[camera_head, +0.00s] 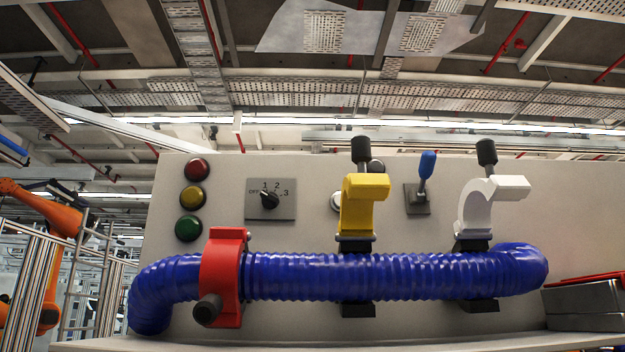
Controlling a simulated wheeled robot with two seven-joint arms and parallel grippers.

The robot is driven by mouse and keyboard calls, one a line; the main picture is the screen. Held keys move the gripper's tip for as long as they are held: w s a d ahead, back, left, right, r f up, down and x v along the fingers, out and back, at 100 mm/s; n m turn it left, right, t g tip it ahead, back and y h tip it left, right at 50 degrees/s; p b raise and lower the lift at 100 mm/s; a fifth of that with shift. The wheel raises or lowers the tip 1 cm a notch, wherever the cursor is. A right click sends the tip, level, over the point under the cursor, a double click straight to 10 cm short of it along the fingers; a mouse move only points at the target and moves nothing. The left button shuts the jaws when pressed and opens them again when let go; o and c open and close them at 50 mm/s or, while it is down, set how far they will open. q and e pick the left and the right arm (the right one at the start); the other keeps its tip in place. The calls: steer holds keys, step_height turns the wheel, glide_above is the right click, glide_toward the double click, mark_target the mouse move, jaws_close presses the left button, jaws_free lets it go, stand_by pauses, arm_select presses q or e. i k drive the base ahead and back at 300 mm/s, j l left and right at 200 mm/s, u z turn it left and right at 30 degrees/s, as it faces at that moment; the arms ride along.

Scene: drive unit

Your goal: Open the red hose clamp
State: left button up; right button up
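The red hose clamp (221,277) is at the left part of the blue ribbed hose (330,276). It wraps around the front of the hose, and its dark knob (208,308) hangs at the lower front, so it looks closed. The yellow clamp (362,205) and the white clamp (480,205) stand upright above the hose, with their black knobs at the top. Their arms are swung up off the hose, so both look open. Neither of my grippers shows in the head view.
A pale panel (320,190) stands behind the hose. It bears red, yellow and green lights (192,197), a rotary switch (269,199) and a blue-tipped lever (426,170). A grey box with a red edge (585,305) sits at the far right. The space before the hose looks clear.

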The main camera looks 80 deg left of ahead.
mark_target(219, 306)
steer(key=u, duration=2.25)
